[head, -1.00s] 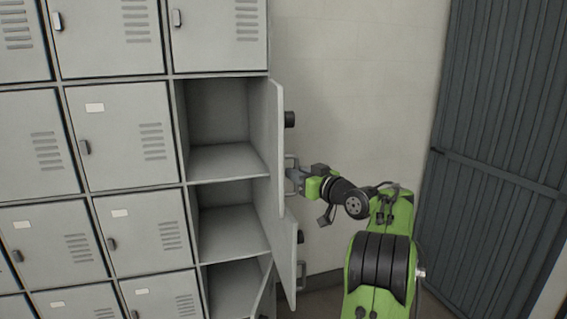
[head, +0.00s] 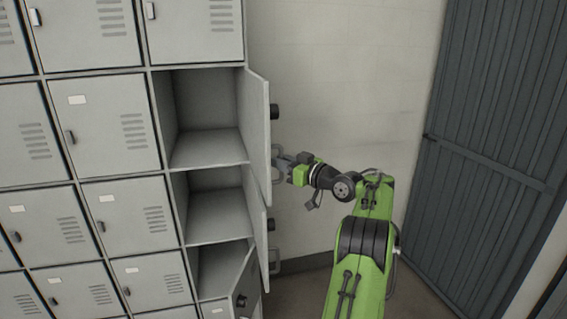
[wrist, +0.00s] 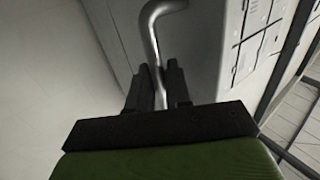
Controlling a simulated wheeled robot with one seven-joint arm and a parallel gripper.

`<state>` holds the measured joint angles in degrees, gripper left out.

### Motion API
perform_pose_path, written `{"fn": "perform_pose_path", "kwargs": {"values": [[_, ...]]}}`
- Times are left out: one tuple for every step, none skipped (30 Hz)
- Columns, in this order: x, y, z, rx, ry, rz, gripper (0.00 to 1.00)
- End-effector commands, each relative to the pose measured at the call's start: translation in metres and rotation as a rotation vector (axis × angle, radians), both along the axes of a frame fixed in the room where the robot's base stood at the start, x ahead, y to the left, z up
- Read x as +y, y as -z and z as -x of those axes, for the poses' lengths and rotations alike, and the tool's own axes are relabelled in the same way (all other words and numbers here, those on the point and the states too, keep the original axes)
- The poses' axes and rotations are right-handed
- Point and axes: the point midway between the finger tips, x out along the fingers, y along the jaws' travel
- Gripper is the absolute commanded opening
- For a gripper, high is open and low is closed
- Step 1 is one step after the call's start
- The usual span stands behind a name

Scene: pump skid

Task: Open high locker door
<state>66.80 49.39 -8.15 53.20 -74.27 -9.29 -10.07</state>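The high locker door (head: 254,125) is a grey panel standing wide open at the right edge of the locker bank, swung out from its empty compartment (head: 207,115). A metal bar handle (head: 276,172) is on its outer face, and a dark round knob (head: 274,111) sits above it. My gripper (head: 281,162) is at this handle. In the wrist view the bent silver handle (wrist: 157,50) runs between the two dark fingers of my gripper (wrist: 158,88), which are closed in around it with almost no gap.
Below, another open door (head: 258,222) with its own handle (head: 284,264) hangs out, and a lower door (head: 243,290) is partly open. Closed lockers (head: 113,118) fill the left. The pale wall (head: 345,90) is behind my arm, with a dark slatted gate (head: 475,150) at right.

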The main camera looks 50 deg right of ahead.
Motion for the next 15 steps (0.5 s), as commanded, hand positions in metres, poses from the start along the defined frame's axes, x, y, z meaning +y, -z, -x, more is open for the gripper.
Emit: {"fn": "perform_pose_path", "kwargs": {"values": [[0.0032,-0.0072,-0.0024,-0.014,-0.005,0.009,0.25],[0.0031,-0.0067,-0.0024,-0.013,-0.005,0.008,0.30],[0.0028,-0.0060,-0.0022,-0.012,-0.004,0.007,0.35],[0.0025,-0.0054,-0.0020,-0.011,-0.004,0.006,0.35],[0.0023,-0.0050,-0.0018,-0.010,-0.004,0.006,0.35],[0.0020,-0.0044,-0.0016,-0.009,-0.003,0.005,0.35],[0.0018,-0.0041,-0.0014,-0.008,-0.003,0.005,0.35],[0.0016,-0.0037,-0.0013,-0.007,-0.002,0.005,0.35],[0.0014,-0.0033,-0.0011,-0.007,-0.002,0.004,0.35],[0.0012,-0.0031,-0.0010,-0.006,-0.001,0.004,0.35],[0.0011,-0.0029,-0.0009,-0.006,-0.001,0.004,0.35],[0.0010,-0.0026,-0.0008,-0.005,-0.001,0.004,0.35],[0.0009,-0.0024,-0.0005,-0.005,-0.001,0.003,0.35],[0.0007,-0.0021,0.0004,-0.005,0.000,0.003,0.35],[0.0002,-0.0016,0.0030,-0.004,0.001,0.003,0.35]]}}
